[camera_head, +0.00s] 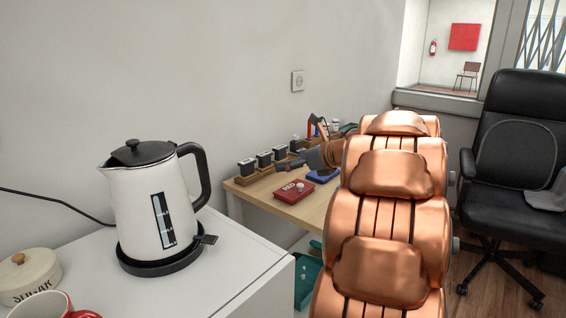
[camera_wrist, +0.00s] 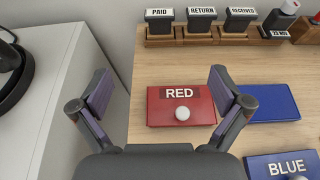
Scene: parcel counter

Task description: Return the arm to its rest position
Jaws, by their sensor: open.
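My gripper (camera_wrist: 163,95) is open and empty in the wrist view, with its two fingers spread to the left and right over the counter's near left part. Between and beyond the fingertips lies a red ink pad box (camera_wrist: 160,106) marked RED, with a small white knob. It also shows in the head view (camera_head: 294,191). My copper-coloured arm fills the lower right of the head view and hides part of the wooden counter (camera_head: 307,211). The gripper in the head view is partly hidden behind the arm.
A rack of stamps (camera_wrist: 200,32) marked PAID, RETURN and RECEIVED stands at the back of the counter. Blue pads (camera_wrist: 271,103) lie right of the red one. A white kettle (camera_head: 155,212) stands on a white cabinet (camera_head: 226,270) at left. A black chair (camera_head: 513,150) stands at right.

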